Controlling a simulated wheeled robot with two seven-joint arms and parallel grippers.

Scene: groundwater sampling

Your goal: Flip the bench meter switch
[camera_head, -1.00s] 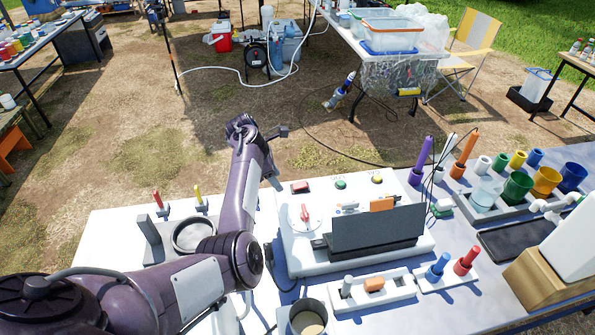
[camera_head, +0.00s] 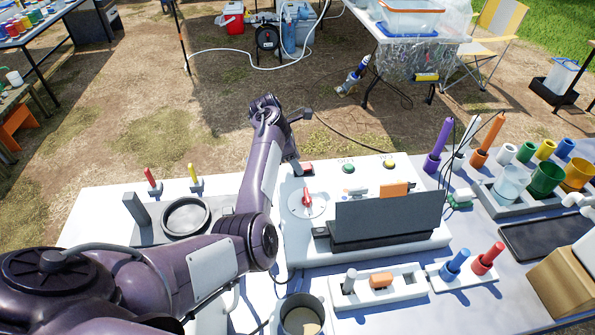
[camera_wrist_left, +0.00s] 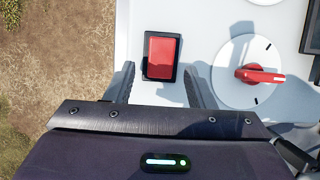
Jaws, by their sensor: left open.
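The bench meter (camera_head: 430,237) is a white panel with a dark upright screen on the table. Its red rocker switch (camera_head: 308,168) is at the panel's far left corner, partly hidden by my left gripper (camera_head: 295,161). In the left wrist view the red switch (camera_wrist_left: 162,57) sits in a black frame, between and just beyond the fingertips of the open left gripper (camera_wrist_left: 159,74). I cannot tell whether a finger touches it. A red rotary knob (camera_wrist_left: 259,75) on a white disc is right of the switch; the head view shows this knob too (camera_head: 306,199). My right gripper is not in view.
Green (camera_head: 348,168) and yellow (camera_head: 388,164) buttons lie along the panel's far edge. A round dark-rimmed dish (camera_head: 186,217) stands left of the meter. Purple (camera_head: 440,142) and orange (camera_head: 488,137) probes stand upright at the right. Bare ground lies beyond the table.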

